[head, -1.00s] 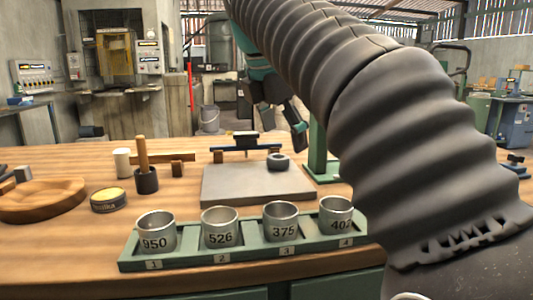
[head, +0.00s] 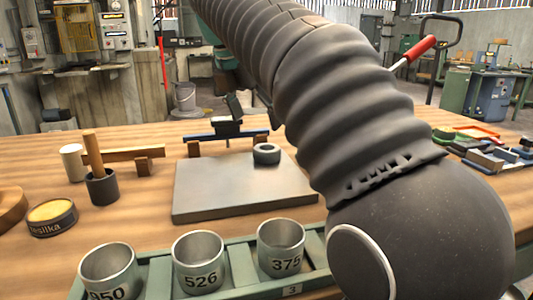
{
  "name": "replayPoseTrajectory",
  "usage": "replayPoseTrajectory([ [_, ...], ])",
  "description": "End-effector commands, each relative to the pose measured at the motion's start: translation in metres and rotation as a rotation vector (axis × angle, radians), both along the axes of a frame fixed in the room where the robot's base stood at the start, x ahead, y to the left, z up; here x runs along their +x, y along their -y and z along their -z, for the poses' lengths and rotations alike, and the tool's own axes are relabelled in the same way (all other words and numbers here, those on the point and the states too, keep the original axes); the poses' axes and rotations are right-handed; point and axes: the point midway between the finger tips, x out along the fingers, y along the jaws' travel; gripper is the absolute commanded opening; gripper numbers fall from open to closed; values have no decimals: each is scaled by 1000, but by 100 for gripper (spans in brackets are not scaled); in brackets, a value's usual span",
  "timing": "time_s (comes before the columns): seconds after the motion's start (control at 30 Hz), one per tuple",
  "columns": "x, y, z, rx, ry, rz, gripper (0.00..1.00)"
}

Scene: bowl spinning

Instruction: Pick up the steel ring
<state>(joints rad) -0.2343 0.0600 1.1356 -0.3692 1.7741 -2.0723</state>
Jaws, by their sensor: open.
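The steel ring (head: 266,153) is a short, dark grey ring. It lies flat near the far right corner of the grey plate (head: 215,198) on the wooden bench. My gripper (head: 236,106) is mostly hidden behind my ribbed, sleeved arm in the head view. One dark finger shows beyond the plate, above and to the left of the ring in the picture. The gripper is open and apart from the ring, and nothing shows held in it.
A blue-barred stand (head: 226,132) is behind the plate. A green rack (head: 220,277) with numbered steel cups is in front. A dark cup with a wooden handle (head: 102,187), a tin (head: 52,218) and a white cylinder (head: 73,163) stand left. Tools lie at right.

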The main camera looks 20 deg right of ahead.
Motion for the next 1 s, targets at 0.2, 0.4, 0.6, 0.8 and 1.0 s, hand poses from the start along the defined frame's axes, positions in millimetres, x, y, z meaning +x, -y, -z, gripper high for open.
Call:
replayPoseTrajectory([
  [0.2, 4, 7, 19, 1, 0, 1, 91],
  [0.4, 6, 10, 32, 0, -2, 1, 91],
  [0.6, 10, 18, 58, -1, -3, 2, 91],
  [0.8, 14, 22, 70, 1, 1, 1, 91],
  [1.0, 14, 22, 71, 1, 1, 1, 91],
])
